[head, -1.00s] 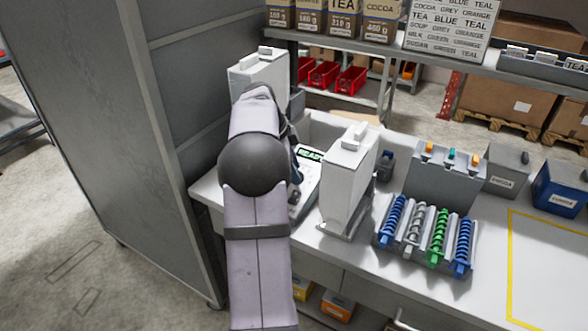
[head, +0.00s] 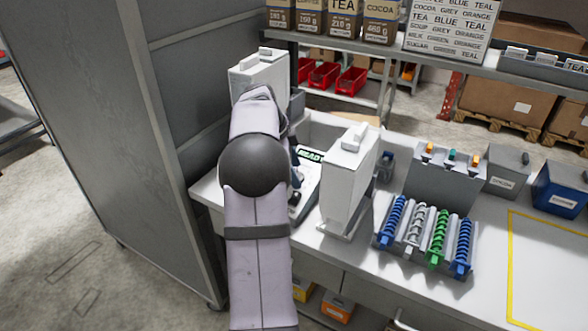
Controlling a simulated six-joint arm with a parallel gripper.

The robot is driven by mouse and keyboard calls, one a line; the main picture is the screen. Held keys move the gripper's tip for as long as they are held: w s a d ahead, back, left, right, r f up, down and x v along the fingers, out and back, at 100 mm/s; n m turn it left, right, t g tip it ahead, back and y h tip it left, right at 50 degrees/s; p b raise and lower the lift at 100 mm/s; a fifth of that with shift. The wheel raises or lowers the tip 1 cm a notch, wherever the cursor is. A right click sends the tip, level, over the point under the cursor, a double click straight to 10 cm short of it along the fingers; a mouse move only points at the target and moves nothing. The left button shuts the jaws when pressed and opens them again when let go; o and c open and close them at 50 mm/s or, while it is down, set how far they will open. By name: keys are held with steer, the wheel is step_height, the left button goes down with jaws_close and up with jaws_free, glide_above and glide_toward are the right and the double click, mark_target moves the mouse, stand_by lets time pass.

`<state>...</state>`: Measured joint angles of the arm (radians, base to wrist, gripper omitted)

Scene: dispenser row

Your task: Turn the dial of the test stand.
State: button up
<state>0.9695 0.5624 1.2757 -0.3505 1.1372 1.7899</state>
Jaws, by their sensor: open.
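The test stand (head: 308,181) is a pale, low unit on the bench, between my arm and a tall white dispenser. Its small lit screen (head: 310,155) shows green text that reads like READY, with the last letter unclear. A small dark part on the stand (head: 294,197) may be the dial, but my arm hides much of that side. My gripper (head: 295,178) is mostly hidden behind my arm; a dark bluish bit of it shows above the stand. It is open, and I cannot tell whether it touches the dial.
A tall white dispenser (head: 347,183) stands just right of the test stand. Another (head: 259,72) stands behind my arm. A rack of blue, grey and green coils (head: 425,232) is further right. A grey partition (head: 95,120) closes the left side. The yellow-outlined area (head: 555,275) is clear.

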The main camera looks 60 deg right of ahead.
steer(key=v, duration=0.7)
steer(key=shift+r+b, duration=0.2)
steer(key=shift+b, duration=0.2)
steer(key=w+a+f+n+t+y+p, duration=0.1)
steer(key=w+a+f+n, duration=0.15)
steer(key=a+n, duration=0.4)
steer(key=w+a+f+n+p, duration=0.1)
steer(key=w+a+n, duration=0.25)
steer(key=a, duration=0.55)
steer(key=w+a+f+n+t+y+p, duration=0.1)
steer(key=w+a+f+n, duration=0.15)
steer(key=a+n, duration=0.4)
steer(key=s+a+f+n, duration=0.2)
steer(key=s+a+n, duration=0.1)
steer(key=a, duration=0.5)
steer(key=s+a+f+n+y+p, duration=0.1)
steer(key=s+a+f+n, duration=0.2)
steer(key=a+n, duration=0.3)
steer(key=s+a+f+n, duration=0.3)
steer(key=s+a+n, duration=0.1)
steer(key=a, duration=0.6)
steer(key=shift+s+n+y+p, duration=0.3)
steer(key=shift+s+n+y, duration=0.1)
steer(key=shift+s, duration=0.3)
